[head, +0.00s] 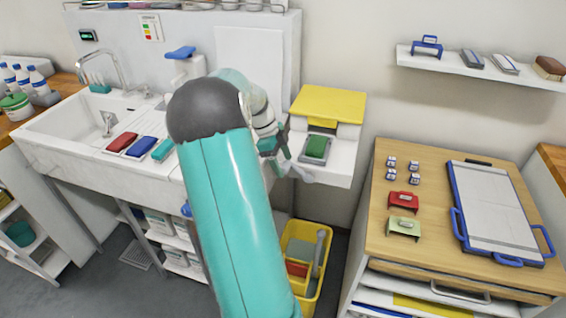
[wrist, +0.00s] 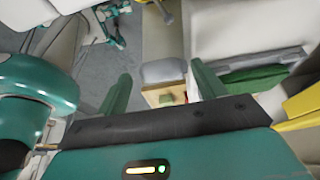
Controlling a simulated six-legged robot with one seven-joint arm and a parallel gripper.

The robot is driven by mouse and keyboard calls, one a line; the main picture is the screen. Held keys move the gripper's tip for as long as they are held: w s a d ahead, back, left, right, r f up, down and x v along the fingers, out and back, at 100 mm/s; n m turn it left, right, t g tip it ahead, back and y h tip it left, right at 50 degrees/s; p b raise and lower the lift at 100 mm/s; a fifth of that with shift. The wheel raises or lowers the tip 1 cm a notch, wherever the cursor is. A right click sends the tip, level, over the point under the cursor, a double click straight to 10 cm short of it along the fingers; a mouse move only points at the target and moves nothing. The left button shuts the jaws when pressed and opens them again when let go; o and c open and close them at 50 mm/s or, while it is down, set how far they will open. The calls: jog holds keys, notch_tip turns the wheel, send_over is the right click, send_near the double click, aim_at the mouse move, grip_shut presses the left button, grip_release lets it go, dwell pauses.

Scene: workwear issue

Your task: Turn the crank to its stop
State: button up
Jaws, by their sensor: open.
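A pale grey lever (head: 303,175), which looks like the crank, sticks out low at the front of a white unit with a yellow lid (head: 328,104). My gripper (head: 274,152) is right beside the lever, at the unit's left front. In the wrist view my gripper (wrist: 161,72) has its two green fingers wide apart, with nothing clamped. A grey rounded piece (wrist: 163,71), likely the crank's handle, shows between the fingertips. I cannot tell whether it lies between them or beyond them. The crank's pivot and its stop are not clear in either view.
A green block (head: 316,147) sits in a grey tray on the unit. A yellow bin (head: 291,278) stands on the floor below. A sink (head: 70,126) is at left, a wooden-topped cabinet (head: 436,205) at right. My arm hides part of the counter.

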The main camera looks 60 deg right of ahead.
jog(key=shift+s+f, duration=0.2)
jog(key=shift+f, duration=0.15)
jog(key=c, duration=1.2)
